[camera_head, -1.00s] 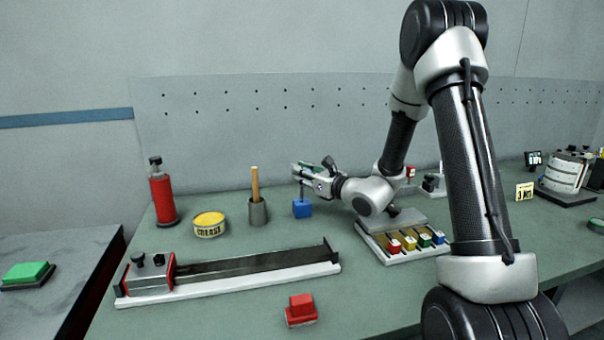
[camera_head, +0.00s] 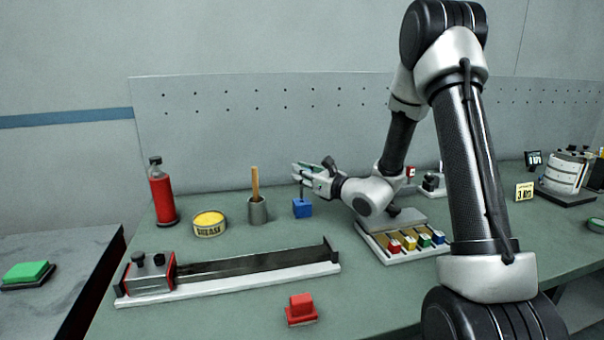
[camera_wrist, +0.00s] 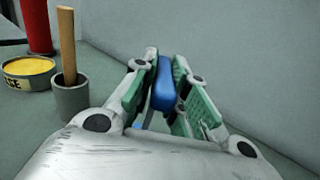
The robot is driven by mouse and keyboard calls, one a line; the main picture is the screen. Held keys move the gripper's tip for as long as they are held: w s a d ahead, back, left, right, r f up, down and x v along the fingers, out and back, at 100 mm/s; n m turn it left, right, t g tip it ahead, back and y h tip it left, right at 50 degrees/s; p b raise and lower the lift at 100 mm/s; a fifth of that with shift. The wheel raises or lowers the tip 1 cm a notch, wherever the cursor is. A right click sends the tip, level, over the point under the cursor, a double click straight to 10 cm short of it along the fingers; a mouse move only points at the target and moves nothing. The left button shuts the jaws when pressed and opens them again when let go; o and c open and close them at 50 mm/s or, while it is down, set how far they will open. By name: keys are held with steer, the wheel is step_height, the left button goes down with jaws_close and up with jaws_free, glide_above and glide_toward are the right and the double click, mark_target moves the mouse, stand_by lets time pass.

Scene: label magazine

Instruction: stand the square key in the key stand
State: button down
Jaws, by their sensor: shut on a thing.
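My gripper (camera_head: 301,173) is at the back of the bench, above a small blue block (camera_head: 302,208) that appears to be the key stand. In the wrist view its green-padded fingers (camera_wrist: 163,92) are shut on the long blue handle (camera_wrist: 164,85) of the square key. The key's dark upright shank (camera_head: 302,191) shows below the fingers in the head view and meets the top of the block. How deep it sits in the block cannot be told. A bit of blue (camera_wrist: 139,123) shows below the fingers in the wrist view.
Left of the block stand a grey cup (camera_head: 258,212) with a wooden handle, a yellow grease tin (camera_head: 209,225) and a red bottle (camera_head: 162,195). A long rail fixture (camera_head: 230,270) lies in front. A tray of coloured pieces (camera_head: 392,252) is at right. The wall panel is close behind.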

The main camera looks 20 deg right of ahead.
mark_target(302, 198)
steer(key=shift+f, duration=0.45)
steer(key=shift+r, duration=0.15)
stand_by(0.3)
stand_by(1.3)
steer(key=shift+f, duration=0.45)
steer(key=shift+f, duration=1.55)
steer(key=c, duration=1.3)
jaws_free()
steer(key=shift+c, duration=0.2)
steer(key=v, duration=1.2)
